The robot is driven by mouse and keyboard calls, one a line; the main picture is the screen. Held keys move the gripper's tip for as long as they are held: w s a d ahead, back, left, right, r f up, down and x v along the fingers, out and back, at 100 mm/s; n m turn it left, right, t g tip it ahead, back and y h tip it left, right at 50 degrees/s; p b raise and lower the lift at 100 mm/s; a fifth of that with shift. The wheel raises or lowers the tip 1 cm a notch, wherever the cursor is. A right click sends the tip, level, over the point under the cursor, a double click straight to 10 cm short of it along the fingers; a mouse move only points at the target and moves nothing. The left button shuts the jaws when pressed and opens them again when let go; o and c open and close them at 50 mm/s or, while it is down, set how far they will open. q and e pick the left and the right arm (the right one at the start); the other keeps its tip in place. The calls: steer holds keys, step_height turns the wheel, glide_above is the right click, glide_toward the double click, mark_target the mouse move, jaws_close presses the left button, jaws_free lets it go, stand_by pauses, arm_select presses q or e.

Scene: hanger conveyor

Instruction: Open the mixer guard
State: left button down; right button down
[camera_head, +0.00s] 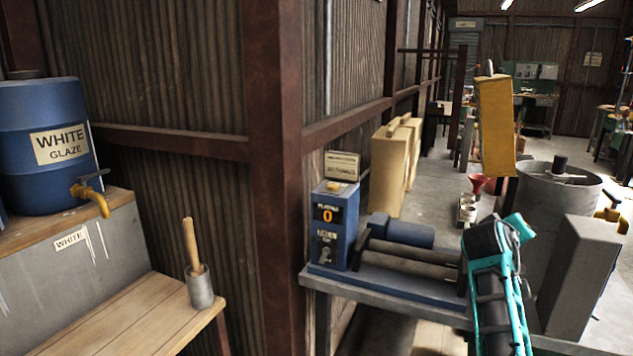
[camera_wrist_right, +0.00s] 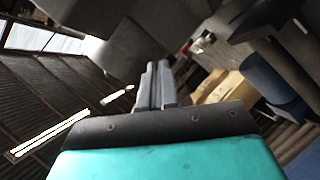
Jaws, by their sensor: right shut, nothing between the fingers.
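The mixer looks like a large grey drum (camera_head: 560,205) with a dark shaft stub on top, at the right of the head view. A tall yellow panel (camera_head: 494,125) stands upright at the drum's left rim; I cannot tell whether it is the guard. My teal right arm reaches up in front of the drum, its fingers hidden in the head view. In the right wrist view my right gripper (camera_wrist_right: 157,85) is shut and empty, with a grey surface (camera_wrist_right: 115,45) beyond its fingertips. My left gripper is in neither view.
A bench with a blue control box (camera_head: 333,225) and rollers lies left of my right arm. A grey box (camera_head: 580,280) stands close on its right. A blue glaze barrel (camera_head: 42,140) and wooden shelf (camera_head: 135,315) are at the far left.

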steer(key=s+a+f+n+t+y, duration=0.1)
steer(key=s+a+f+y, duration=0.2)
steer(key=s+a+f, duration=0.2)
steer(key=s+a+f+n+t+y, duration=0.1)
steer(key=s+a+f+y, duration=0.2)
steer(key=f, duration=0.9)
steer(key=s+a+f+n+y, duration=0.1)
steer(key=s+a+f+y, duration=0.2)
steer(key=s+a+f, duration=0.5)
steer(key=shift+s+a+f+n+t+y, duration=0.35)
steer(key=shift+a+f, duration=0.3)
steer(key=shift+a, duration=0.35)
steer(key=c, duration=1.7)
jaws_free()
steer(key=s+a+f+y, duration=0.1)
steer(key=s+a, duration=0.1)
steer(key=s, duration=0.2)
steer(key=s+a+f+m+y, duration=0.1)
steer(key=s+a, duration=0.2)
steer(key=s, duration=0.1)
steer(key=s+a+f+g+y, duration=0.1)
steer(key=s+a, duration=0.2)
steer(key=s, duration=0.1)
steer(key=shift+s+f, duration=0.2)
steer(key=shift+f, duration=0.1)
steer(key=shift+o, duration=1.3)
steer(key=shift+s+y, duration=0.1)
steer(key=shift+y, duration=0.25)
